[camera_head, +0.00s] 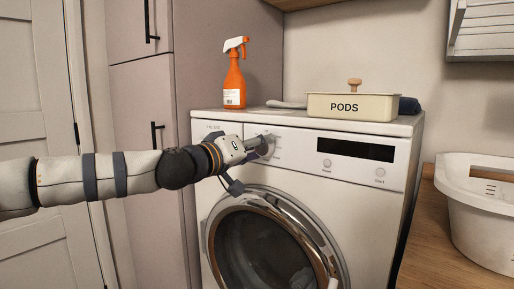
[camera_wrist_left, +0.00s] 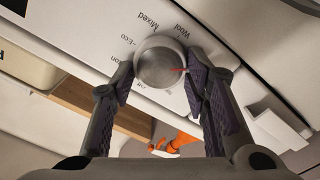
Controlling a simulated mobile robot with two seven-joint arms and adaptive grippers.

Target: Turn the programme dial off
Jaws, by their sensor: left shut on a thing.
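The programme dial (camera_wrist_left: 161,62) is a round silver knob on the washing machine's white front panel. In the left wrist view printed words ring it, with "Wool", "Mixed" and "Eco" readable and others partly covered. A small red mark shows on the dial near its right side. My left gripper (camera_wrist_left: 160,84) has one finger on each side of the dial and is shut on it. In the head view the left gripper (camera_head: 262,147) reaches the panel from the left and mostly hides the dial. My right gripper is not in view.
The washing machine (camera_head: 390,180) has a dark display and two small buttons right of the dial, and a round door below. An orange spray bottle (camera_head: 234,82) and a cream PODS box (camera_head: 352,106) stand on top. A white basket (camera_head: 480,210) sits on the wooden counter at right.

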